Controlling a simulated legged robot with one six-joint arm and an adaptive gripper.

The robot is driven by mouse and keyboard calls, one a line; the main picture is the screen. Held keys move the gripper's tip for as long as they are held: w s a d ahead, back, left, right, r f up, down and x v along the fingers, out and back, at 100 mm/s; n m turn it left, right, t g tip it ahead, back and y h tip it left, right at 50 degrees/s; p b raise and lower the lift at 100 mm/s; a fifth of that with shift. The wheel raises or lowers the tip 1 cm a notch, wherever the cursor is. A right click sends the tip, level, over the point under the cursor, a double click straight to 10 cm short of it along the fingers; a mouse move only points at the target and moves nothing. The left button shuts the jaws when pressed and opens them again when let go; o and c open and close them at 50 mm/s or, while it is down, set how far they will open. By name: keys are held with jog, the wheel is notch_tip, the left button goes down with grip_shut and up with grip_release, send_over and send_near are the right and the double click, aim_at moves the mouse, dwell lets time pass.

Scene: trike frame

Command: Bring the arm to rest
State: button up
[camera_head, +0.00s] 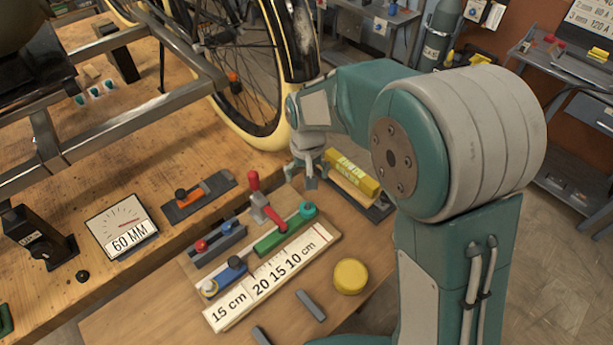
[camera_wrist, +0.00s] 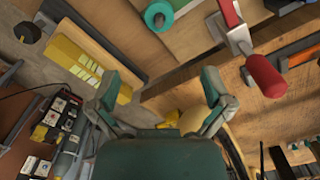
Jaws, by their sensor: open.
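My gripper (camera_head: 308,172) hangs at the end of my teal and grey arm, above the far right part of the workbench. In the wrist view my gripper (camera_wrist: 162,95) shows two teal fingers spread apart with nothing between them. A yellow block (camera_head: 352,172) lies on a wooden piece just right of my gripper, and it also shows in the wrist view (camera_wrist: 77,62). A red-handled toggle clamp (camera_head: 265,207) stands to the left of my gripper. The gripper appears apart from both.
A trike frame with a wheel (camera_head: 245,75) stands on the bench (camera_head: 120,190) at the back left.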

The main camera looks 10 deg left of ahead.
jog(key=s+d+r+m+t, duration=0.1)
jog(key=s+d+r, duration=0.2)
jog(key=d+r, duration=0.3)
jog(key=s+d+r+t, duration=0.2)
jog(key=s+d+r, duration=0.2)
jog(key=d+r, duration=0.25)
jog(key=s+d+r+m+t, duration=0.1)
jog(key=s+d+r, duration=0.1)
jog(key=s+d, duration=0.2)
jog(key=s+d+r+m+t, duration=0.1)
jog(key=s+d+r, duration=0.1)
jog(key=s+d, duration=0.3)
jog(key=s, duration=0.3)
jog(key=shift+s+r+t, duration=0.25)
jog(key=shift+s+t, duration=0.05)
jog(key=shift+s, duration=0.05)
